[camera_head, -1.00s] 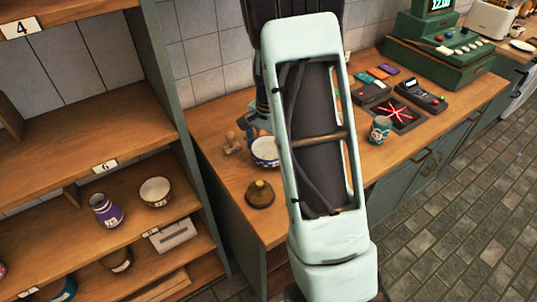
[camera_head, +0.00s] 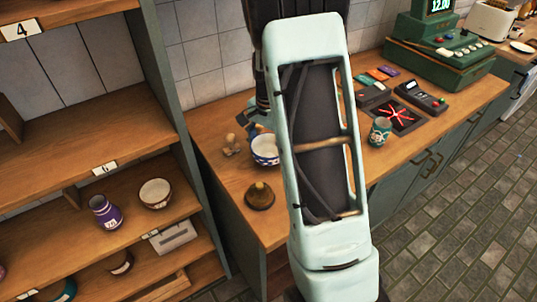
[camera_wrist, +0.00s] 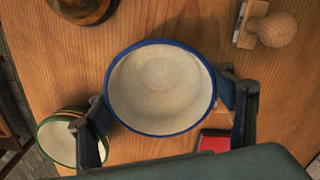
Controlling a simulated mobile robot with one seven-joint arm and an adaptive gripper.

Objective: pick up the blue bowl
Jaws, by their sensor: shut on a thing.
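The blue bowl (camera_head: 265,151) is white with blue bands and stands upright over the wooden counter, partly hidden behind my arm in the head view. In the wrist view the bowl (camera_wrist: 160,88) shows its empty cream inside and blue rim. My gripper (camera_wrist: 163,100) has one dark finger on each side of the bowl, at its left and right rim, and is shut on it. In the head view the fingers are mostly hidden behind my arm. I cannot tell whether the bowl is clear of the counter.
A brass bell (camera_head: 260,196) and a wooden stamp (camera_head: 231,146) stand close to the bowl. A patterned green cup (camera_head: 380,131) is to its right, and a red item (camera_wrist: 214,141) lies near the right finger. The shelf unit (camera_head: 165,150) rises at left.

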